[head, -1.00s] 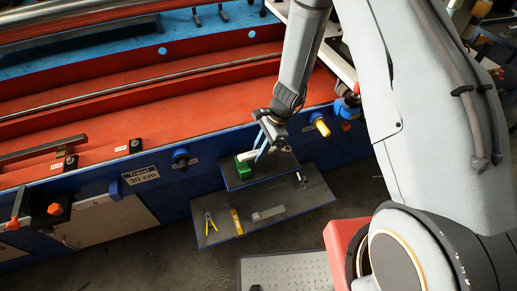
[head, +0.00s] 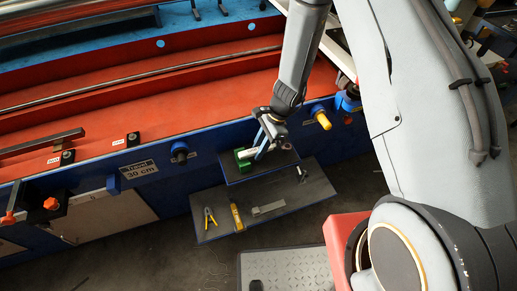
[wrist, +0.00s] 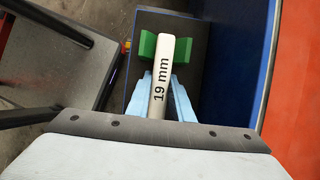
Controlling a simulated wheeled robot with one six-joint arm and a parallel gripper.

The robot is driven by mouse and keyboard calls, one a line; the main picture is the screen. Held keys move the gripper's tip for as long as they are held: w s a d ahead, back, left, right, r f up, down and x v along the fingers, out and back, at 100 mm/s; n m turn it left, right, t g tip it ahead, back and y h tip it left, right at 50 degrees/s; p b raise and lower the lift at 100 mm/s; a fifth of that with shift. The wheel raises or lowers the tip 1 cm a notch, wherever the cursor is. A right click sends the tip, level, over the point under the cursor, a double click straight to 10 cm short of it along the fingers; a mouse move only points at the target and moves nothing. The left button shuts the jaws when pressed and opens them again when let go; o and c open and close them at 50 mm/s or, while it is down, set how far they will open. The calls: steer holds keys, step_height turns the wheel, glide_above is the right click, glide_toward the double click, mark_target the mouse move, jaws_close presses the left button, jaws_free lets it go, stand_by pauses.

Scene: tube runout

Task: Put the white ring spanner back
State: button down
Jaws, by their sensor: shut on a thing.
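The white ring spanner (wrist: 160,85), marked 19 mm, is held between the light blue fingers of my gripper (wrist: 162,98). In the head view my gripper (head: 262,148) is low over a small dark upper shelf (head: 262,172). The spanner's far end lies at the notch of a green holder (wrist: 184,50), between its two raised sides. I cannot tell whether it rests in the notch or is just above it. The green holder (head: 241,162) stands at the shelf's left end. The spanner's near end is hidden by my gripper in the wrist view.
A lower dark shelf (head: 320,190) carries yellow pliers (head: 209,218), a yellow tool (head: 237,217) and a grey block (head: 269,209). The blue machine wall (wrist: 268,60) rises close to the right of my gripper. A yellow knob (head: 322,118) sticks out of the wall.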

steer(key=shift+f+b, duration=0.6)
steer(key=shift+f, duration=0.35)
steer(key=c, duration=1)
jaws_free()
steer(key=shift+r, duration=0.15)
steer(key=shift+p+v, duration=2.1)
steer(key=shift+v, duration=0.85)
steer(key=shift+r, duration=0.1)
